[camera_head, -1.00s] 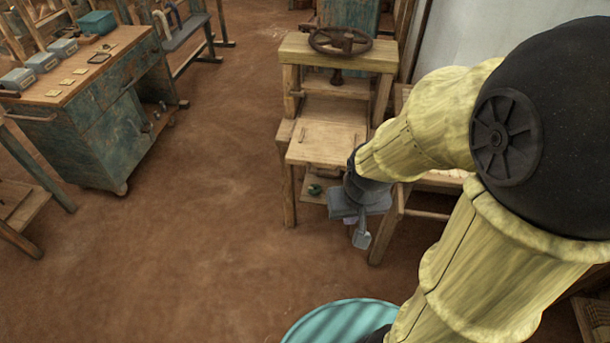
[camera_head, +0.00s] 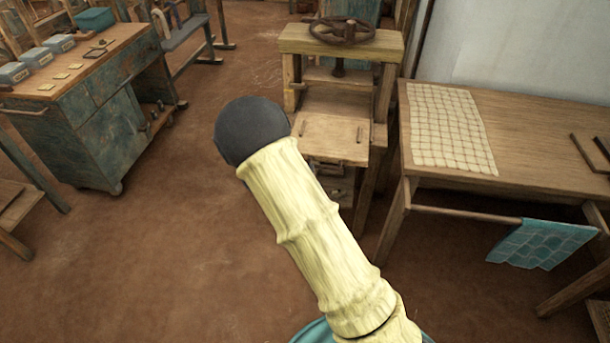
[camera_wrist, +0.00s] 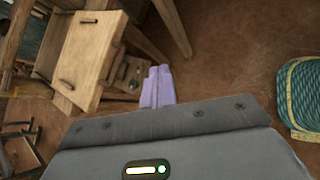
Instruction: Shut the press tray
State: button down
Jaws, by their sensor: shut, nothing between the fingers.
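The wooden press (camera_head: 340,45) stands beyond my arm, with a dark handwheel (camera_head: 342,30) on top. Its press tray (camera_head: 333,137) is a flat pale board that sticks out at the front of the frame. In the wrist view the tray (camera_wrist: 90,55) lies at the upper left, with two small dark handles on it. My gripper (camera_wrist: 158,88) shows there as pale lilac fingers held together, empty. It appears right of the tray's near end, apart from it in the picture; depth is unclear. In the head view my arm hides the gripper and the press's left front side.
A wooden table (camera_head: 530,145) with a checked cloth (camera_head: 448,125) stands right of the press. A teal cloth (camera_head: 540,243) hangs from its rail. A worn blue cabinet (camera_head: 100,120) with small boxes stands at the left. Bare brown floor lies between cabinet and press.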

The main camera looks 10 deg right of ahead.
jog(key=w+a+f+n+t+h+b, duration=0.1)
jog(key=w+a+f+n+t+b, duration=0.1)
jog(key=w+a+f+n+t, duration=0.4)
jog(key=w+a+n, duration=0.1)
jog(key=a, duration=0.2)
jog(key=shift+w+a+n, duration=0.15)
jog(key=shift+n, duration=0.25)
jog(key=p+x, duration=0.1)
jog(key=x, duration=1.3)
